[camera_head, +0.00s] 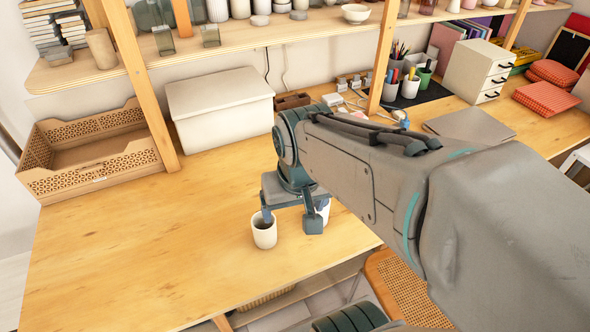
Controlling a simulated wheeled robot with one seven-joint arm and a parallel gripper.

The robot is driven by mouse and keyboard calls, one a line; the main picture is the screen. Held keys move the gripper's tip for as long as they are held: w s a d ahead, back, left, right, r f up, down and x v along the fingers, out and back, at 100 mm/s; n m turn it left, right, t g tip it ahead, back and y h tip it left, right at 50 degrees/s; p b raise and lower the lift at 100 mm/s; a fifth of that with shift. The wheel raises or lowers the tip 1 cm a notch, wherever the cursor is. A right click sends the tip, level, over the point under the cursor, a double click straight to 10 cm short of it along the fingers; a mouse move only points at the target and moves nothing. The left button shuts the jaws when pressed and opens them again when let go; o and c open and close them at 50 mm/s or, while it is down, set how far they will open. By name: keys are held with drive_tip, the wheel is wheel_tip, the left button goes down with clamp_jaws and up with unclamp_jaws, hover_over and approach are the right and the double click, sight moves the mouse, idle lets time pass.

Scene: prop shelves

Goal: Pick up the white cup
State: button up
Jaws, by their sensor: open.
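A white cup (264,236) stands upright on the wooden table near its front edge. My gripper (290,221) is open above the table, pointing down. Its left finger overlaps the mouth of this cup; I cannot tell whether it is inside or behind the rim. Its right finger hangs to the right of the cup, apart from it. A second white object (325,211), perhaps another cup, is mostly hidden behind the right finger and my arm. Nothing shows held between the fingers.
A wooden crate (95,177) and a white lidded box (222,112) stand at the back left. Pen cups (410,88), a laptop (468,126) and a white drawer unit (478,70) are at the right. Shelf posts rise behind. The table's left front is clear.

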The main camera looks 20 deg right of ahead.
drive_tip(key=w+d+f+m+g+b, duration=0.25)
drive_tip(key=w+d+f+m, duration=0.45)
drive_tip(key=w+d+m, duration=0.5)
drive_tip(key=shift+m, duration=0.5)
drive_tip(key=shift+s+a+f+p, duration=0.15)
drive_tip(key=shift+f, duration=2.1)
drive_tip(key=shift+s+a+f+p, duration=0.15)
drive_tip(key=shift+s+f, duration=0.05)
drive_tip(key=shift+f, duration=2)
drive_tip(key=shift+s+a+f+p, duration=0.15)
drive_tip(key=shift+f, duration=2.1)
drive_tip(key=c, duration=1.2)
